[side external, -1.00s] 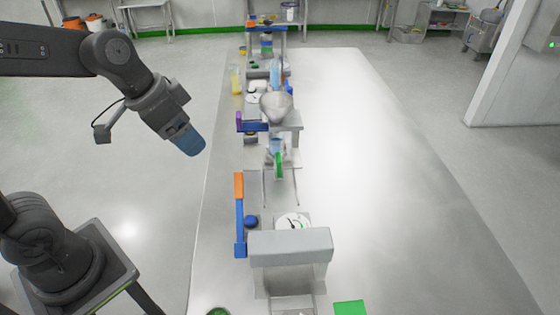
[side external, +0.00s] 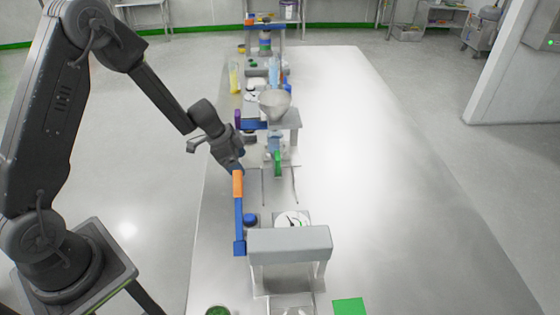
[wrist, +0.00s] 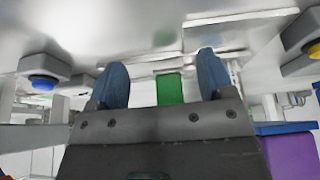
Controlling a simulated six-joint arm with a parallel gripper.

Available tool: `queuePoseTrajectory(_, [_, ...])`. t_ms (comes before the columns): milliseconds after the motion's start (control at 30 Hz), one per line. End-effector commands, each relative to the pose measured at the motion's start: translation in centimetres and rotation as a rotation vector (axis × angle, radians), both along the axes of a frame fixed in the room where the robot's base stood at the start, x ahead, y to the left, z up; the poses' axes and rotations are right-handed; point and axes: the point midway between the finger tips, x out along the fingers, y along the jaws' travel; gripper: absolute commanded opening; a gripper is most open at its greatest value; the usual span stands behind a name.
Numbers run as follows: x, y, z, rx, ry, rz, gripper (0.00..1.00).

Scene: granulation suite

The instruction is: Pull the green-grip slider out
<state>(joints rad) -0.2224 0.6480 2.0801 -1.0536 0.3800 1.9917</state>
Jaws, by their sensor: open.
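The green grip (side external: 278,163) of the slider stands upright at the front of the funnel stand in the side external view. It also shows in the wrist view (wrist: 169,88), framed between my two blue fingers. My gripper (side external: 240,169) is open and empty, to the left of the green grip and apart from it in the side view. It is close to the orange-topped handle, and its fingertips are hard to make out there. In the wrist view my gripper (wrist: 162,62) has its fingers spread on either side of the green grip. Most of the slider's body is hidden.
The orange grip (side external: 238,184) on a blue lever stands just in front of my gripper. A metal funnel (side external: 276,105) sits above the stand. A purple grip (wrist: 292,155) is at the lower right of the wrist view. A dial gauge (side external: 293,220) is nearer. The right tabletop (side external: 390,180) is clear.

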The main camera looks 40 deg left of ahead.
Motion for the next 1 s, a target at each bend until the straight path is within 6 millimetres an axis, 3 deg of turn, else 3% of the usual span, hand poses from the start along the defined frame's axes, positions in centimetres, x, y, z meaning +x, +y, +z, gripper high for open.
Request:
queuePoseTrajectory(600, [7.7, -7.9, 0.0, -0.001, 0.000, -0.004, 0.74])
queuePoseTrajectory(1000, [8.3, -8.4, -1.0, -0.001, 0.001, 0.000, 0.74])
